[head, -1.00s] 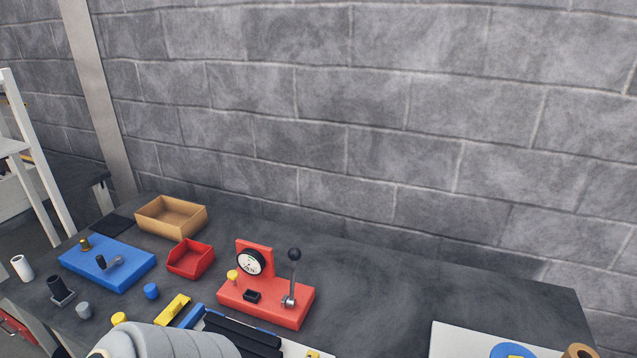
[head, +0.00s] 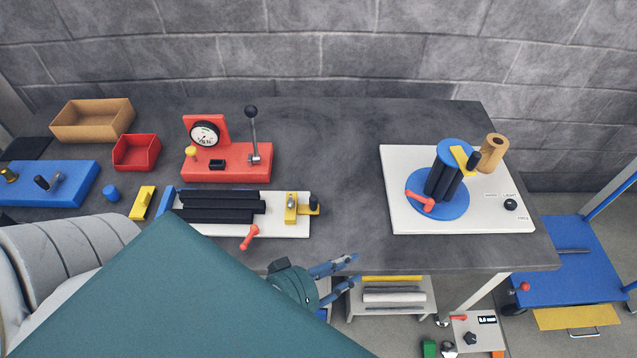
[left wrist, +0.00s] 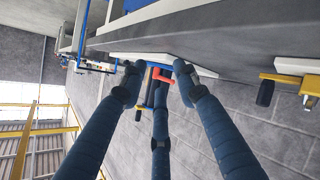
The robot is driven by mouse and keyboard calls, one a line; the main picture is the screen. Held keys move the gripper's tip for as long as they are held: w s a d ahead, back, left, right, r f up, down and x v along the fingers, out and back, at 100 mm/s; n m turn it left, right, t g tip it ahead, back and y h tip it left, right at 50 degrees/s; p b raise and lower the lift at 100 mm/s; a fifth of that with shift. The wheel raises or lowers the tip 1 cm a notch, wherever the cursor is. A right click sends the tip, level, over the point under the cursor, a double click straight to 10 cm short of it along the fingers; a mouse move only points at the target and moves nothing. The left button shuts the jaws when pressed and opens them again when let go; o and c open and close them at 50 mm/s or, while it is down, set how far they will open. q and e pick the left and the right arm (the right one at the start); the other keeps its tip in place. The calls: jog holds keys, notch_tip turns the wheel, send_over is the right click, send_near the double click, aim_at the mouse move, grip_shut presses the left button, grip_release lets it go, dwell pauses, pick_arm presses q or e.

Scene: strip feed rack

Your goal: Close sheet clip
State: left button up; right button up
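No part is labelled as the sheet clip, and I cannot tell which is meant. A yellow clamp block (head: 291,208) with a black knob sits at the right end of a white board holding black strips; its counterpart (left wrist: 308,84) shows at the right of the left wrist view. Another yellow piece (head: 462,159) is on the blue round fixture (head: 437,205) with black posts and a red handle (head: 419,199). My left gripper (head: 352,270) is open and empty at the table's front edge, right of the white board. Its separated fingers (left wrist: 159,73) frame the distant fixture.
A red gauge stand (head: 228,172) with an upright lever stands behind the strip board. A red bin (head: 137,163) and a tan box (head: 93,133) are at the left. The table (head: 345,150) is clear between the two white boards. A large teal surface blocks the bottom centre.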

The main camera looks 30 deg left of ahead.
pick_arm(q)
jog(key=shift+w+d+f+m+g+y, duration=0.2)
jog(key=shift+w+f+m+g+y, duration=0.3)
jog(key=shift+f+m+g, duration=0.4)
jog(key=s+m+g, duration=0.1)
jog(key=s+a+g+y, duration=0.1)
jog(key=s+a+m+g, duration=0.1)
jog(key=shift+s+f+m, duration=0.1)
jog(key=shift+f+m, duration=0.2)
pick_arm(e)
jog(key=shift+w+d+f, duration=0.1)
jog(key=shift+w, duration=0.15)
pick_arm(q)
jog(key=shift+a, duration=0.1)
